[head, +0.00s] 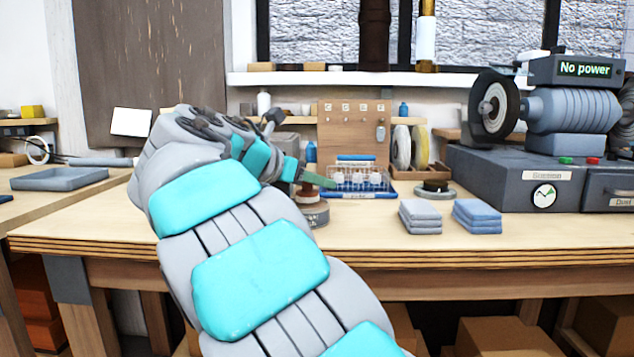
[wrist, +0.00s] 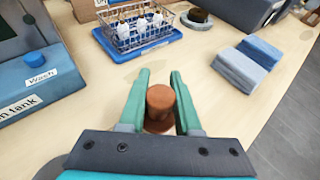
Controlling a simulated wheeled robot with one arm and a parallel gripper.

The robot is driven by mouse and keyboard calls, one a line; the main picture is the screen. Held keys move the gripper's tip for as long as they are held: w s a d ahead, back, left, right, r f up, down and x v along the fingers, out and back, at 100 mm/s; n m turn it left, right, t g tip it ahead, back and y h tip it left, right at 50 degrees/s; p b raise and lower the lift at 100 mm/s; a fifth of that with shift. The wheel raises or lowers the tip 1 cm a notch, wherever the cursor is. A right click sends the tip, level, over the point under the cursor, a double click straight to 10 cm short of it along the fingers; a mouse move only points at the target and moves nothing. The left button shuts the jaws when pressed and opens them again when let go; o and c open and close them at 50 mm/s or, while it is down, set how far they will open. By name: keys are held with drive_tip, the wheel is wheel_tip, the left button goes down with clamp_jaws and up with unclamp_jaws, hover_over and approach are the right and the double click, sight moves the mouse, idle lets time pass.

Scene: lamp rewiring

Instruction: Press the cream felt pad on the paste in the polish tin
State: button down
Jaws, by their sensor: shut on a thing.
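My gripper (wrist: 160,82) has its green fingers closed on both sides of a brown round handle (wrist: 159,105). In the wrist view the handle stands between the fingers, with a wider brown part below it. The cream felt face is not clearly visible. In the head view my gripper (head: 318,181) is low over the bench, with a round grey tin (head: 314,216) just below the held handle. Whether the pad touches this tin, and any paste inside, cannot be seen. A second round pale piece with a dark top (head: 435,189) stands to the right.
A wire rack (head: 358,178) on a blue tray (wrist: 150,46) stands behind my gripper. Folded cloths (head: 420,216) lie to the right. A grey wheel machine (head: 540,150) reads "No power". A wash tank (wrist: 35,70) is at the wrist view's left. The bench front is clear.

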drive_tip(key=shift+f, duration=0.55)
idle(1.0)
drive_tip(key=shift+r, duration=0.15)
wheel_tip(320, 180, up, 2)
drive_tip(key=p, duration=0.3)
drive_tip(key=shift+r+p, duration=0.25)
drive_tip(key=shift+p, duration=0.1)
drive_tip(key=shift+r+p, duration=0.35)
drive_tip(key=shift+r, duration=1.75)
